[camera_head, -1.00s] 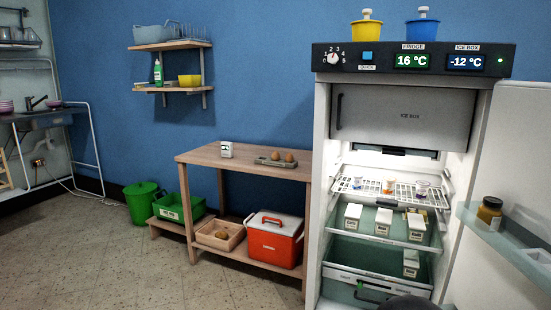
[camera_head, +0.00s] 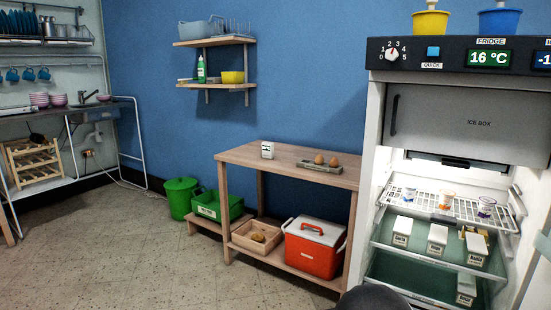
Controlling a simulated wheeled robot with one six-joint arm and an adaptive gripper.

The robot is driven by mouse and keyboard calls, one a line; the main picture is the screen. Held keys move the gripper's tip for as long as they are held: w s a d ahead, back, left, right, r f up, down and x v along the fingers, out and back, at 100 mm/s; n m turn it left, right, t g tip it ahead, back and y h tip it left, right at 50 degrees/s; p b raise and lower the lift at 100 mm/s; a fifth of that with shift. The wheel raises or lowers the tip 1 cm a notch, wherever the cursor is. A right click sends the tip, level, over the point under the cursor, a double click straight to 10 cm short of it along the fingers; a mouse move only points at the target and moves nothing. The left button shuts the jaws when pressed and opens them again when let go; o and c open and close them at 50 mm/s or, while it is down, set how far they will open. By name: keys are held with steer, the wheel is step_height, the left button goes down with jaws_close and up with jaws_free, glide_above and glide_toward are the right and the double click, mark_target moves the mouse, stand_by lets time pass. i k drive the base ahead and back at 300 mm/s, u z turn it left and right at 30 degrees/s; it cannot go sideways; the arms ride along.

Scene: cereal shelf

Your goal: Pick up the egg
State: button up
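Two brown eggs, a left one (camera_head: 319,159) and a right one (camera_head: 334,162), sit side by side in a small grey tray (camera_head: 308,166) on top of the wooden table (camera_head: 258,155). The tray lies toward the table's right end, near the fridge. A dark rounded shape at the bottom edge of the picture may be part of my own body. My gripper is not in view.
A small white timer-like box (camera_head: 267,150) stands on the table. Below are a wooden crate (camera_head: 240,241), a red cooler (camera_head: 312,262) and a green bin (camera_head: 206,212). The open fridge (camera_head: 378,150) stands right of the table. The floor (camera_head: 130,255) in front is clear.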

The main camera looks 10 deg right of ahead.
mark_target(319, 160)
steer(key=u, duration=0.45)
steer(key=i, duration=2.05)
steer(key=z, duration=0.8)
